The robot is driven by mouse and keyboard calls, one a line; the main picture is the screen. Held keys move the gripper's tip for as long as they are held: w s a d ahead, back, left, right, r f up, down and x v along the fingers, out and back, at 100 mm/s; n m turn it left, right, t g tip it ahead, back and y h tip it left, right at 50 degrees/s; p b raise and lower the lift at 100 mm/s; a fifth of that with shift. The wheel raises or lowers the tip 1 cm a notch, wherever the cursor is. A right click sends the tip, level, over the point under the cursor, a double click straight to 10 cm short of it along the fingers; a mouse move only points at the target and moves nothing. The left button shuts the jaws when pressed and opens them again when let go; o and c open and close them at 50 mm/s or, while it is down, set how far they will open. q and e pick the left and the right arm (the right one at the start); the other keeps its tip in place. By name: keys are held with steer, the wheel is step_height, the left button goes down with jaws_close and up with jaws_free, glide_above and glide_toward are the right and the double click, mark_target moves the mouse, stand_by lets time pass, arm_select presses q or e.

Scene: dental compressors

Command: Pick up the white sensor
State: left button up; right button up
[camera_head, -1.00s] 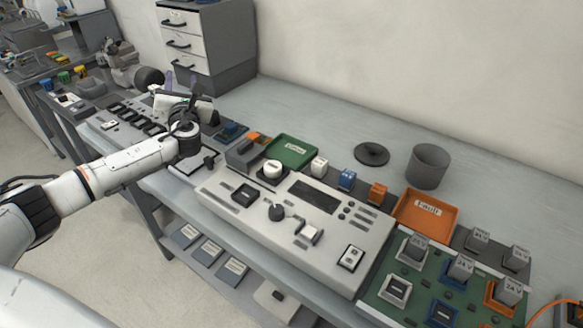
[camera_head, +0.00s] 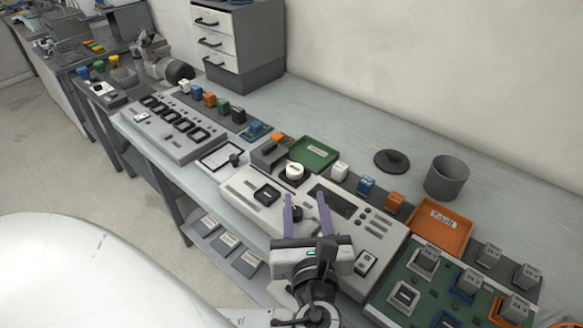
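A small white cube (camera_head: 340,171), which looks like the white sensor, stands on the dark strip behind the grey console (camera_head: 240,195), just right of the green tray (camera_head: 314,152). Another small white block (camera_head: 184,87) stands in the row at the far left, so I cannot tell for certain which one is the sensor. My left gripper (camera_head: 306,196) is over the console, its two purple fingers apart with nothing between them. It is nearer to me than the white cube and apart from it. My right gripper is not in view.
A blue cube (camera_head: 366,185) and an orange cube (camera_head: 394,201) stand right of the white cube. An orange tray (camera_head: 462,236), a green board with grey blocks (camera_head: 400,270), a dark cup (camera_head: 446,178) and a disc (camera_head: 391,161) are further right. The bench (camera_head: 340,120) behind is clear.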

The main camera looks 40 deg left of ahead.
mark_target(295, 168)
arm_select(q)
steer(key=shift+s+a+f, duration=0.15)
steer(key=shift+s+a, duration=0.15)
steer(key=shift+s, duration=0.1)
steer(key=x, duration=0.4)
steer(key=shift+w+a, duration=0.1)
steer(key=shift+a, duration=0.05)
steer(key=x, duration=0.5)
steer(key=shift+w+a+p, duration=0.25)
steer(key=shift+p, duration=0.05)
steer(key=c, duration=0.8)
